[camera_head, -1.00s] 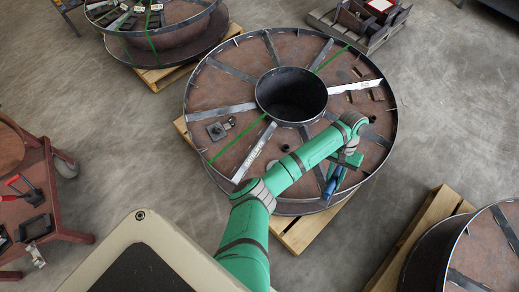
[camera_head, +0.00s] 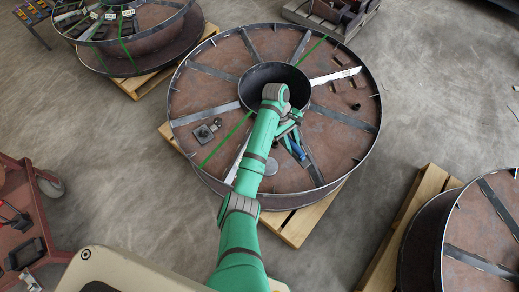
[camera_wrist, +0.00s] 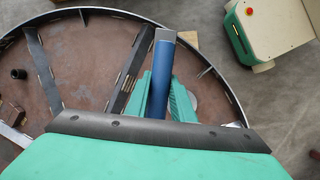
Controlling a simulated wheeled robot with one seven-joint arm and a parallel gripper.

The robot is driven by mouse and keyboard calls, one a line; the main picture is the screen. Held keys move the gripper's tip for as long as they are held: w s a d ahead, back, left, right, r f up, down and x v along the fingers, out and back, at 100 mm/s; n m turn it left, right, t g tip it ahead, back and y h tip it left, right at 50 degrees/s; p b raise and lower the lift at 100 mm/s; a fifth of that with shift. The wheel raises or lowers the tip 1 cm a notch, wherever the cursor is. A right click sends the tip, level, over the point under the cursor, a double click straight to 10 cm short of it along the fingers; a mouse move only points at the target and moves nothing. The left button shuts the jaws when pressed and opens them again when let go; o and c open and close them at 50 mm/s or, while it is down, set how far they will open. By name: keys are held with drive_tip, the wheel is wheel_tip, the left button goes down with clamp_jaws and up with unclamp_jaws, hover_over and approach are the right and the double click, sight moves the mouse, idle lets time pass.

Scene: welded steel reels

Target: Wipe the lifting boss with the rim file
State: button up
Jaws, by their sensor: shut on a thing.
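My gripper (camera_head: 290,134) is shut on the rim file (camera_wrist: 160,80), a blue bar with a grey end. The file shows between my green fingers in the wrist view and as a blue piece (camera_head: 298,149) in the head view. My gripper is over the reel face, just below and right of the hub opening. A short dark cylinder (camera_head: 356,107) stands on the face to the right and also shows in the wrist view (camera_wrist: 18,74). It may be the lifting boss, but I cannot be sure. The file is apart from it. My arm hides part of the face.
The big reel (camera_head: 205,95) lies flat on a wooden pallet (camera_head: 300,222), with a raised rim, flat spokes and an open hub (camera_head: 255,90). A grey disc (camera_head: 270,166) lies beside my arm. Another reel (camera_head: 478,225) is at right. A red cart (camera_head: 28,215) is at left.

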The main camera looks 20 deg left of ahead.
drive_tip(key=s+a+f+n+t, duration=0.3)
drive_tip(key=a+f+n, duration=0.8)
drive_tip(key=a+n, duration=0.1)
drive_tip(key=shift+s+a, duration=0.15)
drive_tip(key=shift+s, duration=0.05)
drive_tip(key=shift+w, duration=0.1)
drive_tip(key=shift+r, duration=0.25)
drive_tip(key=shift+r, duration=0.25)
idle(0.3)
